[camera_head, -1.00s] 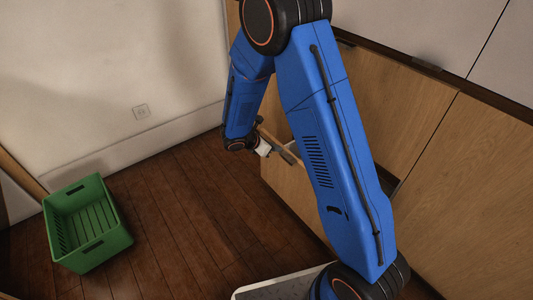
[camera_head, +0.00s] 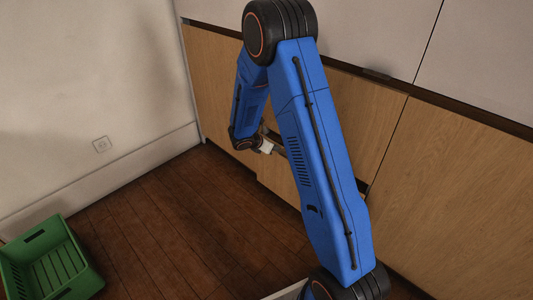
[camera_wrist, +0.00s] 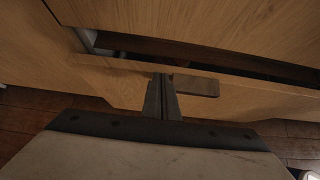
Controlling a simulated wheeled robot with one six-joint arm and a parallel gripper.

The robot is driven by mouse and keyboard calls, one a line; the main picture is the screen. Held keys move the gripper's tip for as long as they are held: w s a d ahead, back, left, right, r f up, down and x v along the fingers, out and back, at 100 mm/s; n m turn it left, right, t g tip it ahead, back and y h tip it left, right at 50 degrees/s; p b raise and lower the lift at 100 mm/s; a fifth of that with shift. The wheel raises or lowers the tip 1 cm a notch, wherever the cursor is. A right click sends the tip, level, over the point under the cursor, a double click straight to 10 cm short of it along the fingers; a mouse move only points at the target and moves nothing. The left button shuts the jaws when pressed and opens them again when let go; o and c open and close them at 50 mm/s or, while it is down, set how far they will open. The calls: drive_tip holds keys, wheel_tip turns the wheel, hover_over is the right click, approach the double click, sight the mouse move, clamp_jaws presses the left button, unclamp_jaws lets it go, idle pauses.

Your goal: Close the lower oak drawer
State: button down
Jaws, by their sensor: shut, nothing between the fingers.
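The lower oak drawer (camera_head: 279,184) is low in the cabinet, partly hidden behind my arm in the head view. It stands a little open: in the wrist view a dark gap shows behind the top edge of its oak front (camera_wrist: 110,82). A small brown handle (camera_wrist: 196,86) is on that front. My gripper (camera_wrist: 162,78) is shut and empty, with its fingertips at the drawer front just left of the handle. Whether they touch the front I cannot tell. In the head view my gripper (camera_head: 272,148) is at the drawer's top edge, its tips hidden.
A green crate (camera_head: 50,262) stands on the wooden floor at the lower left. Other oak fronts (camera_head: 455,190) flank the drawer, with pale upper fronts (camera_head: 365,28) above. The floor (camera_head: 165,215) between crate and cabinet is clear.

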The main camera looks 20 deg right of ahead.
drive_tip(key=shift+w+d, duration=0.35)
drive_tip(key=shift+d, duration=0.5)
drive_tip(key=shift+w+d, duration=0.35)
drive_tip(key=shift+d, duration=0.5)
drive_tip(key=shift+a, duration=0.15)
drive_tip(key=a+f+v, duration=0.1)
drive_tip(key=v, duration=1.2)
drive_tip(key=shift+s+f, duration=0.35)
drive_tip(key=shift+f, duration=0.05)
